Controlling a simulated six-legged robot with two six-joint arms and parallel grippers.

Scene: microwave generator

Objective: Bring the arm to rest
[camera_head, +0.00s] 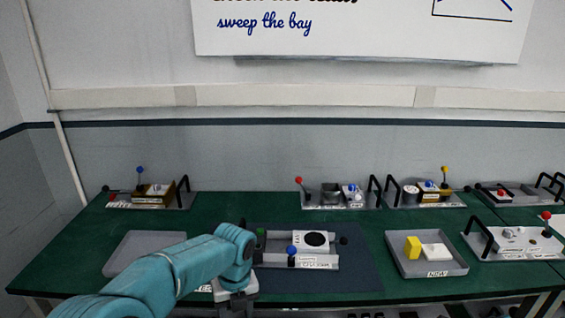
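My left arm, teal, comes in from the bottom left and reaches over the front of the green table (225,207). Its wrist bends down at the left side of a device (322,262) with a blue knob and a white panel with a black disc. My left gripper (236,298) points down near the table's front edge, low in the picture. Its fingers are small and partly cut off, so I cannot tell whether they are open or hold anything. My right gripper is not in view.
A grey tray (128,258) lies left of the arm. A grey tray (440,268) with a yellow block (413,246) and a white block (437,251) sits to the right. Several lever devices stand along the back, and another (510,247) at the right.

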